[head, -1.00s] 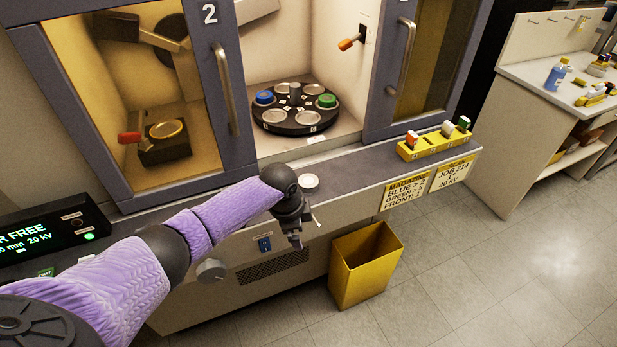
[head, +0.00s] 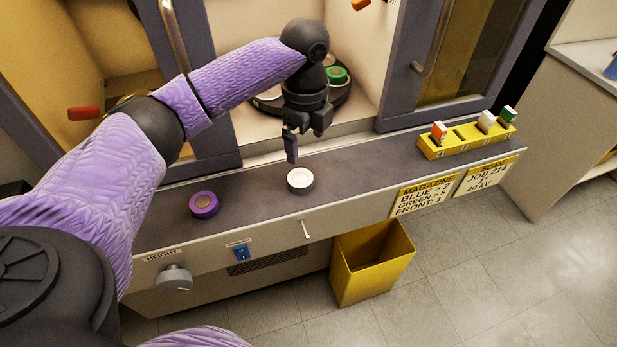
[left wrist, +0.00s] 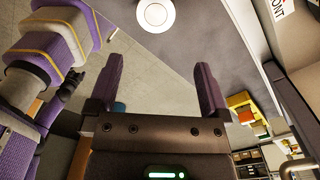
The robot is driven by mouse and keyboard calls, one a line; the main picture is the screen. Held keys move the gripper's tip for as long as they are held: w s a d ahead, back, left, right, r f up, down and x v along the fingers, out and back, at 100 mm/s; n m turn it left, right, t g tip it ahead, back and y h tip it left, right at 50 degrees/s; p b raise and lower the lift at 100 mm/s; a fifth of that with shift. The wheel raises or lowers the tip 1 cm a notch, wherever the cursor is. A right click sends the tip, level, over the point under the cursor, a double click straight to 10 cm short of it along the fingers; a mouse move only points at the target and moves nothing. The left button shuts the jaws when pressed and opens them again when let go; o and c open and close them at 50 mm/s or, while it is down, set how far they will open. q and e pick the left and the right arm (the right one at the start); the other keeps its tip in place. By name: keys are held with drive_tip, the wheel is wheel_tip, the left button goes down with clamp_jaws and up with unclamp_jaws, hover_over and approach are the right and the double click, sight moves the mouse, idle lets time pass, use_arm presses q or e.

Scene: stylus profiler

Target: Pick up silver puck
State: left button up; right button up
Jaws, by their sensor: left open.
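The silver puck (head: 300,181), a short round disc with a pale top, lies on the grey front ledge (head: 375,163) of the machine.
A purple puck (head: 204,205) lies on the ledge to the left. A yellow rack (head: 462,143) with several small blocks stands to the right. Behind my gripper is the carousel with a green puck (head: 336,75). A yellow bin (head: 371,262) stands below the ledge.

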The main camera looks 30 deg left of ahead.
sight(300, 178)
use_arm(q)
drive_tip(key=f+b, duration=0.1)
drive_tip(key=f, duration=0.2)
drive_tip(key=f+b, duration=0.1)
drive_tip(key=f, duration=0.2)
drive_tip(key=a+f+b, duration=0.1)
drive_tip(key=f, duration=0.2)
drive_tip(key=shift+s+f+b, duration=0.3)
drive_tip(key=shift+s+b, duration=0.05)
use_arm(e)
drive_tip(key=f, duration=0.1)
drive_tip(key=s+d+f, duration=0.1)
drive_tip(key=f, duration=0.1)
drive_tip(key=shift+s+d+f, duration=0.3)
drive_tip(key=shift+s+f, duration=0.1)
use_arm(q)
drive_tip(key=shift+c, duration=0.3)
